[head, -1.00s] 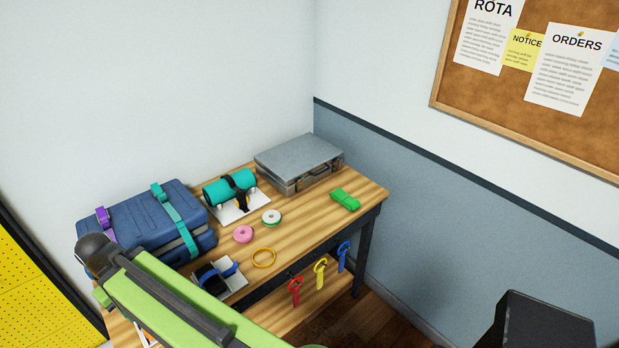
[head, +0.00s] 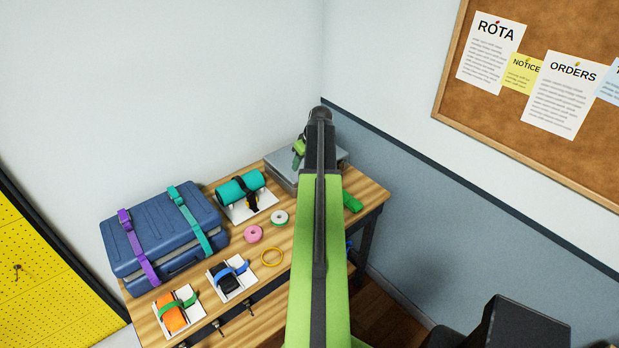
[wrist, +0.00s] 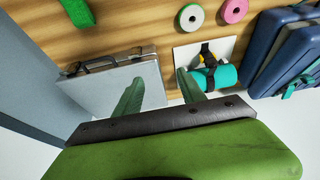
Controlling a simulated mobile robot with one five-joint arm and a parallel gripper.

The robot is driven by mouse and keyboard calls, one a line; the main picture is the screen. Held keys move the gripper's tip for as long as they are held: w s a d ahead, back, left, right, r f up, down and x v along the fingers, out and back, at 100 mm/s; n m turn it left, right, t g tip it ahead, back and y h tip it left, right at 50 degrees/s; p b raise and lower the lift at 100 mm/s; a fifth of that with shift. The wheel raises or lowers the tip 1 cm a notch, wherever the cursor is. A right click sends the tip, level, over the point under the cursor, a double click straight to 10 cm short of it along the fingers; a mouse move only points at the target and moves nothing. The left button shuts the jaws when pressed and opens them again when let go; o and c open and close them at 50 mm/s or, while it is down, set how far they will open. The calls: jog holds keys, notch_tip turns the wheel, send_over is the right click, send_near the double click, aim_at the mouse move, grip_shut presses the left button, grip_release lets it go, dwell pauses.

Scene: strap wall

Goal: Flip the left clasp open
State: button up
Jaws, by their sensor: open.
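The grey metal case (head: 282,172) lies at the back right of the bench. My arm covers its front side in the head view. In the wrist view the case (wrist: 115,92) is at left, its handle (wrist: 100,62) on the edge toward the picture's top. Small dark clasps seem to sit either side of the handle; one is at the right (wrist: 137,51). Whether they are latched is too small to tell. My gripper (wrist: 166,80) is open and empty. It also shows above the case in the head view (head: 300,150). One finger overlaps the case in the wrist view, with no visible contact.
A teal roll (head: 240,187) on a white plate stands left of the case. A blue suitcase (head: 150,240) with straps is at left. Walls close in behind.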

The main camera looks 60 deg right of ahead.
jog(key=s+d, duration=0.5)
jog(key=b+x, duration=1.6)
jog(key=x, duration=0.1)
jog(key=shift+w+d+r, duration=0.2)
jog(key=shift+w+d, duration=0.15)
jog(key=shift+w, duration=0.05)
jog(key=shift+c, duration=0.5)
grip_shut()
